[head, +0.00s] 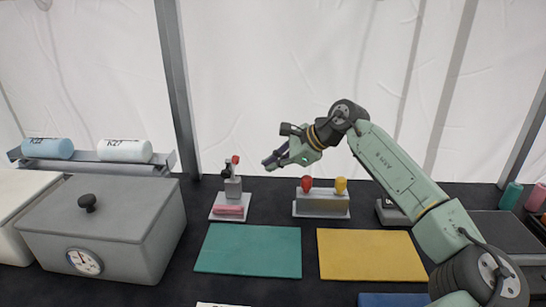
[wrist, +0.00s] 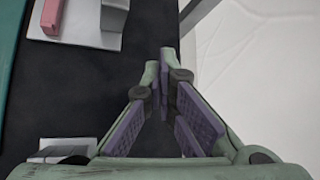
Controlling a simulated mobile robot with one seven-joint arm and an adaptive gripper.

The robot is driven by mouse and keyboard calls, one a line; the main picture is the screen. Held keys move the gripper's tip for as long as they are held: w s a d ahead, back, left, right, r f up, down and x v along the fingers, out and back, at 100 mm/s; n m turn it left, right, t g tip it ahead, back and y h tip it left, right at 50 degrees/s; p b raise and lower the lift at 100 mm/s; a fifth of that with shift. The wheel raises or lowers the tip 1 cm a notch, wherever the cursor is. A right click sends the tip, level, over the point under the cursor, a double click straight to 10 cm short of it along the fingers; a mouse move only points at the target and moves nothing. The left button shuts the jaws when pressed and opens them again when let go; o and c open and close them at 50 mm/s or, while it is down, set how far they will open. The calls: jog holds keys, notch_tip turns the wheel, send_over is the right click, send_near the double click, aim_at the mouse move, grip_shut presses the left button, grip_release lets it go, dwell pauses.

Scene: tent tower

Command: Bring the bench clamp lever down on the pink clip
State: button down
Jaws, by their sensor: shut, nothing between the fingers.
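The bench clamp (head: 232,187) is a grey block on a white base plate, behind the green mat. Its lever (head: 235,160) has a red tip and stands up at the top. The pink clip (head: 229,209) lies on the front of the plate. In the wrist view, the pink clip (wrist: 49,15) and grey clamp block (wrist: 114,16) are cut off at the upper left; the lever is not seen there. My gripper (head: 270,163) is shut and empty, in the air to the right of the lever and apart from it. Its purple-padded fingers (wrist: 166,85) also show in the wrist view.
A grey block with red and yellow knobs (head: 322,205) stands right of the clamp. A grey lidded box (head: 110,225) with a dial stands left. Green (head: 248,248) and yellow (head: 370,254) mats lie in front. A tent wall and pole (head: 178,80) rise behind.

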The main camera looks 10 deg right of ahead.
jog(key=p+x, duration=0.2)
jog(key=x, duration=0.4)
jog(key=shift+a+r, duration=0.1)
jog(key=shift+r, duration=0.05)
jog(key=shift+s+a+r+p, duration=0.15)
jog(key=shift+a+r+p, duration=0.75)
jog(key=shift+r+p, duration=0.05)
jog(key=shift+s+a+r, duration=0.1)
jog(key=shift+a+r, duration=0.15)
jog(key=shift+f, duration=0.1)
